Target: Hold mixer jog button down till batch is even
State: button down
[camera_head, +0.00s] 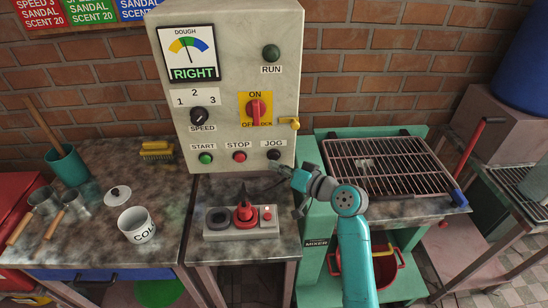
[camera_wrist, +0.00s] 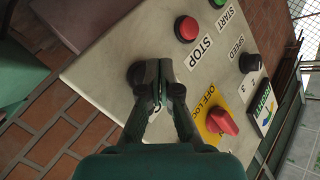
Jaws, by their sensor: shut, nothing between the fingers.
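A pale control cabinet (camera_head: 225,120) stands on the bench against the brick wall. Its black JOG button (camera_head: 273,154) is at the lower right, beside the red STOP button (camera_head: 239,156) and green START button (camera_head: 205,158). The DOUGH gauge (camera_head: 188,50) shows a green RIGHT label. My gripper (camera_head: 276,180) is shut and empty, its tips close to the JOG button.
The red ON/OFF switch (camera_head: 256,110) and dark RUN lamp (camera_head: 271,53) are higher on the cabinet. A wire rack (camera_head: 388,165) stands right. A white cup (camera_head: 137,225) stands left.

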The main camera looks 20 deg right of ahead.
jog(key=shift+s, duration=0.15)
jog(key=shift+s+a, duration=0.25)
jog(key=shift+s, duration=0.5)
jog(key=shift+s+a, duration=0.25)
jog(key=shift+s, duration=0.5)
jog(key=shift+s+a, duration=0.25)
jog(key=shift+s, duration=0.5)
